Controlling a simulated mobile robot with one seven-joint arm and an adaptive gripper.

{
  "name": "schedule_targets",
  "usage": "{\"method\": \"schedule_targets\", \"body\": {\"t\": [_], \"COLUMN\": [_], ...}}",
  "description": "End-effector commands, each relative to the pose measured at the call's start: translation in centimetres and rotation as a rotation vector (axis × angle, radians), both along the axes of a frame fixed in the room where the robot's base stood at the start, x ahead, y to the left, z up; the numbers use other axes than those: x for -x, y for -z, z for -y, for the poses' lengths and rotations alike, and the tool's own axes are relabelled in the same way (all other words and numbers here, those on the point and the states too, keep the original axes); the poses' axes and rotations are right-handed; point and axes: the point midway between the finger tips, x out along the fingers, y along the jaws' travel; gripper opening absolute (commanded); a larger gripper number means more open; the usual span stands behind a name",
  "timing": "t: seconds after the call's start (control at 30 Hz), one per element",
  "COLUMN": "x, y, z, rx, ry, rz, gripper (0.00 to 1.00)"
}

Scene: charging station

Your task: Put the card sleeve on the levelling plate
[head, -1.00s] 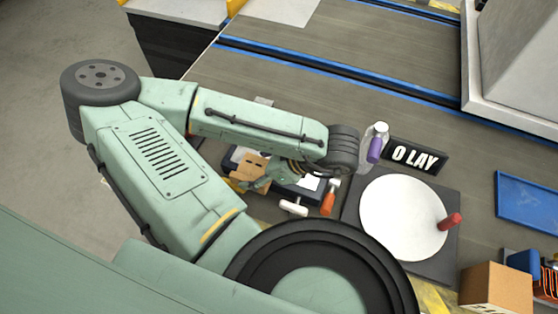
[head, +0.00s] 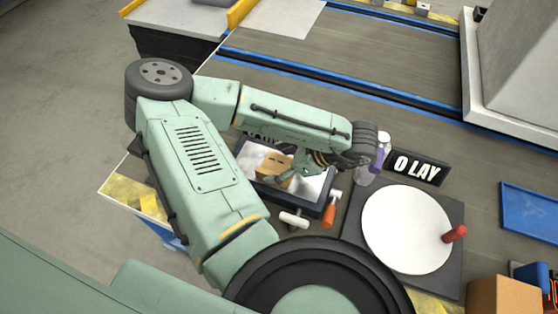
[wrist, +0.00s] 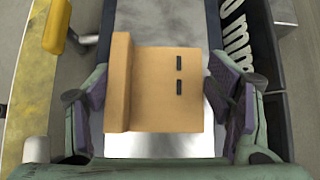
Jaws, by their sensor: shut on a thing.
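The card sleeve, a tan folded cardboard piece (head: 272,172), is between my gripper's fingers. In the wrist view the sleeve (wrist: 165,90) has two dark slots and a raised left edge. My gripper (wrist: 152,95) is shut on it, a purple pad at each side. Below the sleeve is a shiny metal plate (wrist: 160,146), also seen in a dark frame in the head view (head: 312,187). A white round disc (head: 405,230) lies on a dark square base at right. No readable label shows which is the levelling plate. I cannot tell the sleeve's height above the metal plate.
A clear bottle with a purple part (head: 378,158) and an "O LAY" sign (head: 418,167) stand close to my wrist. A red handle (head: 454,234) is at the disc's edge.

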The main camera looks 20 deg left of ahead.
Motion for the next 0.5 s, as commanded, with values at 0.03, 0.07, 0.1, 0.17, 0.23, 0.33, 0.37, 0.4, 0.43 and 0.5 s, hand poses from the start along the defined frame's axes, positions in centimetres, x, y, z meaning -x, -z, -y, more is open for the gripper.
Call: {"method": "schedule_targets", "body": {"t": [0.03, 0.07, 0.1, 0.17, 0.23, 0.33, 0.37, 0.4, 0.43, 0.5], "x": [0.0, 0.0, 0.01, 0.02, 0.02, 0.02, 0.02, 0.02, 0.02, 0.02], "y": [-0.01, -0.01, 0.0, 0.15, 0.25, 0.2, 0.2, 0.2, 0.2, 0.19], "z": [-0.01, -0.01, -0.01, -0.02, -0.02, -0.03, -0.03, -0.03, -0.03, -0.04], "rx": [0.0, 0.0, 0.0, 0.0, 0.0, 0.0, 0.0, 0.0, 0.0, 0.0], "ry": [0.0, 0.0, 0.0, 0.0, 0.0, -0.001, -0.001, -0.001, -0.001, -0.001], "rz": [0.0, 0.0, 0.0, 0.0, 0.0, 0.001, 0.001, 0.001, 0.001, 0.001], "gripper": [0.56, 0.56, 0.56, 0.56, 0.75, 0.82, 0.84, 0.86, 0.88, 0.93]}}
